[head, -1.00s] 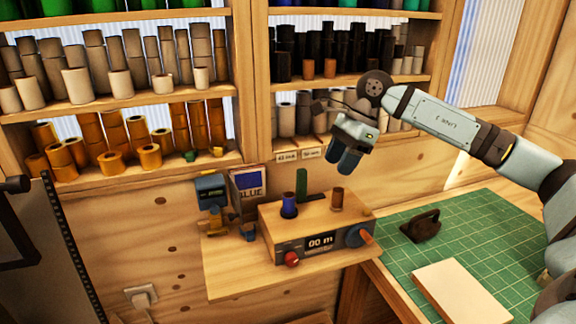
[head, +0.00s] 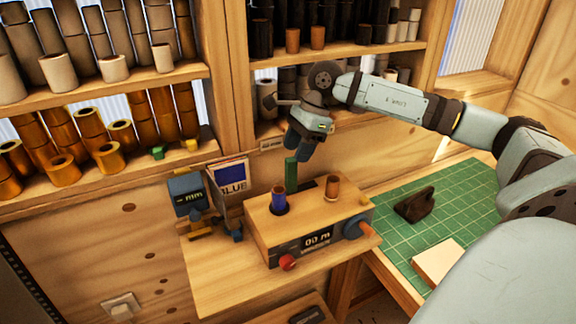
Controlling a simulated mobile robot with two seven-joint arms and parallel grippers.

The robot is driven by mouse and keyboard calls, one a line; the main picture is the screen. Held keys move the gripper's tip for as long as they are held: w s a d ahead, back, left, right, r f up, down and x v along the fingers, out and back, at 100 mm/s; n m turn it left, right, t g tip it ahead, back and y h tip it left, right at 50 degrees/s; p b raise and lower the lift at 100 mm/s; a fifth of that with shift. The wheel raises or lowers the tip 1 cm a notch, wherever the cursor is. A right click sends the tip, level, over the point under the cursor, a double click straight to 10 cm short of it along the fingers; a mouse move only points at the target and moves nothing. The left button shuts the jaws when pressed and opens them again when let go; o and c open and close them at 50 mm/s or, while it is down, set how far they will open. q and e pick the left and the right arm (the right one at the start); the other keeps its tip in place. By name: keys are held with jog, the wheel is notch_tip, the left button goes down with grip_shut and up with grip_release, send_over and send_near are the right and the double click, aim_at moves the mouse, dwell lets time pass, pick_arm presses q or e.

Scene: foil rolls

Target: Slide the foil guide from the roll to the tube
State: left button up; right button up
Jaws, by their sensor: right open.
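The wooden winding machine (head: 262,226) stands on a wooden ledge. A blue roll (head: 279,202) stands upright at its left and a brown tube (head: 332,187) upright at its right. A green upright piece, which looks like the foil guide (head: 291,173), rises behind the blue roll. My right gripper (head: 297,156) points down with dark blue fingers open, right at the top of the green piece. I cannot tell whether the fingers are around it or just above it. My left gripper is not in view.
A small blue device (head: 187,193) and a box marked BLUE (head: 230,181) stand left of the machine. A green cutting mat (head: 462,202) at the right holds a dark tool (head: 414,205) and a pale block (head: 438,262). Shelves of rolls line the wall behind.

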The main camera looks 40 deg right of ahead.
send_over(288, 188)
jog(key=d, duration=0.1)
jog(key=f, duration=0.2)
jog(key=f+p, duration=0.1)
jog(key=f, duration=0.1)
jog(key=shift+w+d+f, duration=0.1)
jog(key=shift+w+d, duration=0.1)
jog(key=shift+w, duration=0.1)
jog(key=shift+x, duration=0.85)
jog(key=shift+c, duration=0.3)
